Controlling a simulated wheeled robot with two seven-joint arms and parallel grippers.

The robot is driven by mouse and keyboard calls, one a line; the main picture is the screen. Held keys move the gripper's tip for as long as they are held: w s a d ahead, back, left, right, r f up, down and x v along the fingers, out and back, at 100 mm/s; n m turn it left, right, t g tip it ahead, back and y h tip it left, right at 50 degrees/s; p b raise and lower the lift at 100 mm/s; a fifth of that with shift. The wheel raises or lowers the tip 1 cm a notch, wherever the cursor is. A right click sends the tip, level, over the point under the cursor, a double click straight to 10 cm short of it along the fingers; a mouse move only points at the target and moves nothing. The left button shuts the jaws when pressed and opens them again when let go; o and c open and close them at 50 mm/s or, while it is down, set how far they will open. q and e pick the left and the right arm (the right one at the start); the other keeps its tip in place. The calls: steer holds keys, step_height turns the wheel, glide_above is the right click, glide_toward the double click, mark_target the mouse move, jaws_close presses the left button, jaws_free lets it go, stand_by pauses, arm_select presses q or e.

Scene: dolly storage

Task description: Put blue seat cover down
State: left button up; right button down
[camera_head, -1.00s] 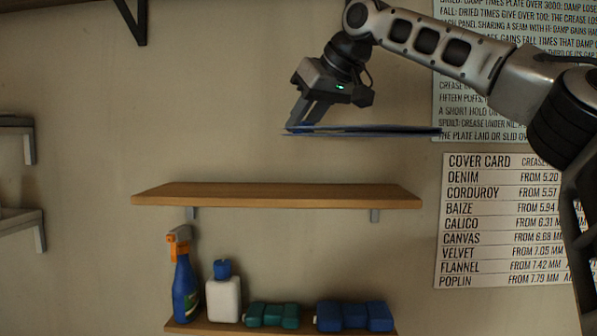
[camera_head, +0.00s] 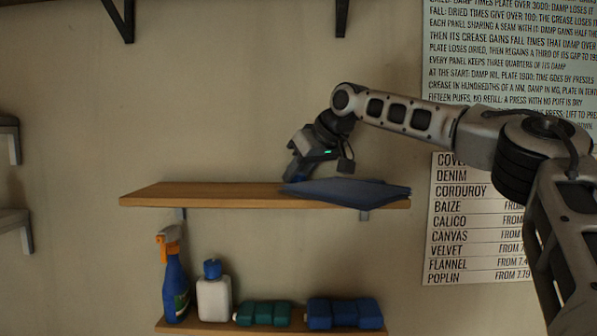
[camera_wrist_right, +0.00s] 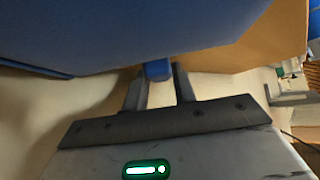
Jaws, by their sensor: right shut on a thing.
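The blue seat cover (camera_head: 350,192) is a flat blue panel at the right part of the upper wooden shelf (camera_head: 200,194), tilted with its face toward me and overlapping the shelf's front edge. My right gripper (camera_head: 292,175) is shut on its left end. In the right wrist view the cover (camera_wrist_right: 130,30) fills the top, and the fingers (camera_wrist_right: 160,85) close around a small blue part of it. Whether the cover's underside touches the shelf fully is hard to tell. My left gripper is not in view.
A lower shelf (camera_head: 210,326) holds a spray bottle (camera_head: 175,285), a white bottle (camera_head: 213,298), a green dumbbell-like item (camera_head: 264,313) and a blue one (camera_head: 345,313). The upper shelf's left half is clear. A printed card (camera_head: 470,230) hangs on the wall at right.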

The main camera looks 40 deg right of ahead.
steer(key=c, duration=1.1)
jaws_free()
steer(key=v, duration=1.2)
steer(key=shift+a+b, duration=0.1)
steer(key=shift+b, duration=0.2)
